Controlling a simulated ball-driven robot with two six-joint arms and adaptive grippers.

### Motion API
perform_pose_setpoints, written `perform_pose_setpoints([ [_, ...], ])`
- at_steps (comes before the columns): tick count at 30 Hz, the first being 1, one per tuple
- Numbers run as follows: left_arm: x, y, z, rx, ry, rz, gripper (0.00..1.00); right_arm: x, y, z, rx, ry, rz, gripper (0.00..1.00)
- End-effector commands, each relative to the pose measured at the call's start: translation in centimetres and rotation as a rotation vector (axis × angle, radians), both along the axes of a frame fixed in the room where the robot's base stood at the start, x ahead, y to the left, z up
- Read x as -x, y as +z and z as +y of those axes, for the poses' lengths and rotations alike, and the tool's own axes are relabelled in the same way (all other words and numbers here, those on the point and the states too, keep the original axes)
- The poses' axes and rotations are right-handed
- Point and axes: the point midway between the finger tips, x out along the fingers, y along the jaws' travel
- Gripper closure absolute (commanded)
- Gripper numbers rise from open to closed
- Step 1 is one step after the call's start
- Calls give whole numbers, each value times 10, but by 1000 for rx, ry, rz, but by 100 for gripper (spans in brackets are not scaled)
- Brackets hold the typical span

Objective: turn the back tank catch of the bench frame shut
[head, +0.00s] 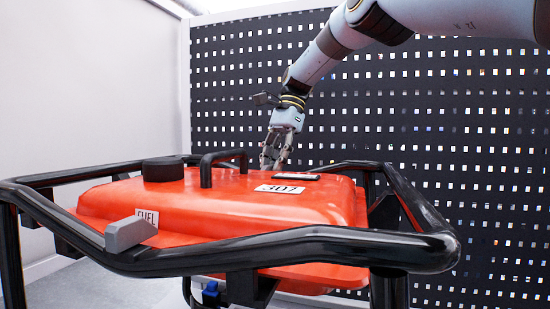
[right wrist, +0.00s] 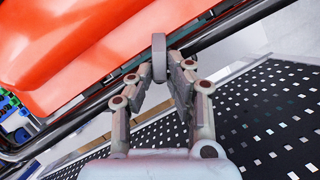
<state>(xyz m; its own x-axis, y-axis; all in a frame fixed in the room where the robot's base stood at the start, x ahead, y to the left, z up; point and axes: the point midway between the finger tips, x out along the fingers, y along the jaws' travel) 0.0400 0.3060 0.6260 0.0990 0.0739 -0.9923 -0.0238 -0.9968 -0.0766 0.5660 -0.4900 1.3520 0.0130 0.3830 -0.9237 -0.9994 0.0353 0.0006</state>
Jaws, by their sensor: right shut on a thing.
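The orange tank (head: 230,205) sits inside the black tubular bench frame (head: 300,248). The back tank catch is a small grey bar at the frame's back rail; it shows in the right wrist view (right wrist: 158,50), at an angle to the rail, its tip near the tank's edge. In the head view it is hidden behind the tank and my fingers. My right gripper (head: 272,163) reaches down behind the tank; its fingertips (right wrist: 161,76) are closed on the catch. A second grey catch (head: 130,233) is on the front rail. My left gripper is out of view.
The tank carries a black cap (head: 163,169), a black handle (head: 206,170) and a label reading 307 (head: 280,189). A black perforated panel (head: 440,160) stands close behind the frame. A plain pale wall (head: 90,90) is on the left.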

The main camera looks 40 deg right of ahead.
Motion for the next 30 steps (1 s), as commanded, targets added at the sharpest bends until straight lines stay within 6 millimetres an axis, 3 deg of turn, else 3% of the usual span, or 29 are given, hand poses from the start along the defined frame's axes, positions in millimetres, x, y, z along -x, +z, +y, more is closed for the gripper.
perform_pose_setpoints([
  [9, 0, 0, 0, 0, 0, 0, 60, 0, 0, 0, 1, 0, -2, 100],
  [10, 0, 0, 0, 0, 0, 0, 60, 0, 0, 0, 2, 0, -2, 81],
  [15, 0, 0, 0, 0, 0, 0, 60, 0, 0, 0, 1, 0, -1, 62],
  [23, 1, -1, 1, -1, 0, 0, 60, 0, 0, 0, 1, -4, -2, 62],
  [30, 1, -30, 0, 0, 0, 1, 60, 1, -5, 1, -2, -111, -5, 62],
])
